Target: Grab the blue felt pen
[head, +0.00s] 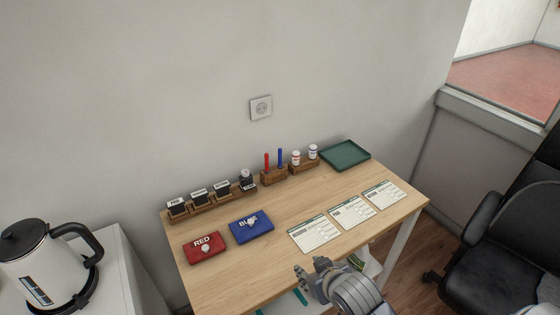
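The blue felt pen (280,157) stands upright in a small wooden holder (274,177) at the back of the wooden table. A red felt pen (266,161) stands just left of it in the same holder. The lower ends of both pens are hidden in the holder. My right gripper (311,268) is at the table's front edge, well in front of the pens and apart from them. My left gripper is not in view.
A wooden rack of stamps (211,203) stands left of the pens. Small white bottles (296,157) and a green tray (345,155) are to the right. Red (204,248) and blue (262,230) ink pads and several paper forms (314,234) lie in front. A kettle (40,260) stands far left.

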